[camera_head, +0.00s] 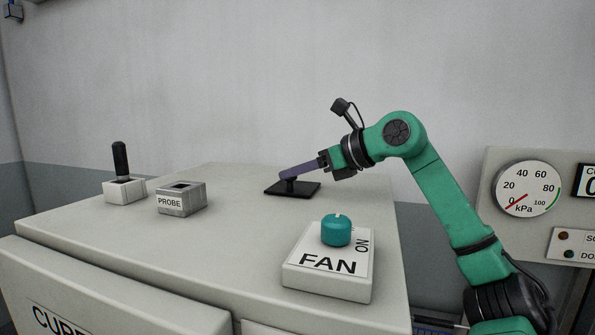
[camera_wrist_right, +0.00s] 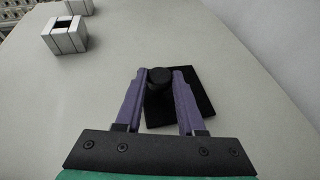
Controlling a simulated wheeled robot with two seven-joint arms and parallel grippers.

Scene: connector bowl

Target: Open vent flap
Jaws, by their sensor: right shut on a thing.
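My right gripper (camera_head: 286,176) reaches down from the right over the far part of the cabinet top. Its purple fingers are shut on a short black post (camera_wrist_right: 158,77), one finger on each side. The post stands on a flat black plate (camera_head: 305,189), which also shows in the right wrist view (camera_wrist_right: 205,100). In the head view the fingers partly hide the post. No part is labelled as the vent flap; I cannot tell whether this post and plate belong to it. My left gripper is not in view.
The pale cabinet top (camera_head: 235,225) also bears a grey PROBE block (camera_head: 181,200), a black-handled plug in a white socket (camera_head: 124,190) and a FAN box (camera_head: 325,275) with a teal knob (camera_head: 336,230). A kPa gauge (camera_head: 527,188) is at the right. A grey wall stands behind.

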